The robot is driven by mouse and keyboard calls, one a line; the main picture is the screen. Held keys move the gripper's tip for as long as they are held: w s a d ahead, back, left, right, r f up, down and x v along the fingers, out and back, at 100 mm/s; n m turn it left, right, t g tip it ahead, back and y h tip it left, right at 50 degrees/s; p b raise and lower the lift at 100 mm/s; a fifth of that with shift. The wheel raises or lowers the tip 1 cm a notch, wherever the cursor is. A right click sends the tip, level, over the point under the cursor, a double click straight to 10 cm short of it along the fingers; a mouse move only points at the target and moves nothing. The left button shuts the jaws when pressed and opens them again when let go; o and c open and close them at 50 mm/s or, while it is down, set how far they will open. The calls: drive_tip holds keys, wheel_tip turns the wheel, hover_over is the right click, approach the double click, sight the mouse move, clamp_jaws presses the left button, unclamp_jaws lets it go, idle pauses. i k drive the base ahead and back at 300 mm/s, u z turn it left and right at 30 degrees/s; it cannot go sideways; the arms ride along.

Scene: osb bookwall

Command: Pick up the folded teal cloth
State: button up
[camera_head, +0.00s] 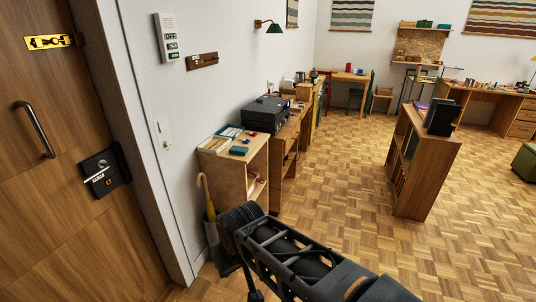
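A small, flat teal item (239,151), which looks like the folded teal cloth, lies on top of the low wooden cabinet (222,146) against the left wall. It is too small here to make out folds. My dark arm reaches up from the bottom of the view, in front of the cabinet and lower than its top. My gripper's fingers do not show. Nothing covers the teal item.
Small red and blue items and a flat tray (228,131) share the cabinet top. A black case (265,113) stands just behind. An umbrella stand (216,240) is beside the cabinet. A bookcase (422,160) stands right; parquet floor between is clear.

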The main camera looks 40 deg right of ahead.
sight(233, 150)
drive_tip(key=z, duration=0.3)
drive_tip(key=i, duration=1)
drive_tip(key=z, duration=0.55)
drive_tip(key=k, duration=0.5)
drive_tip(key=z, duration=0.05)
drive_tip(key=i, duration=0.5)
drive_tip(key=u, duration=0.05)
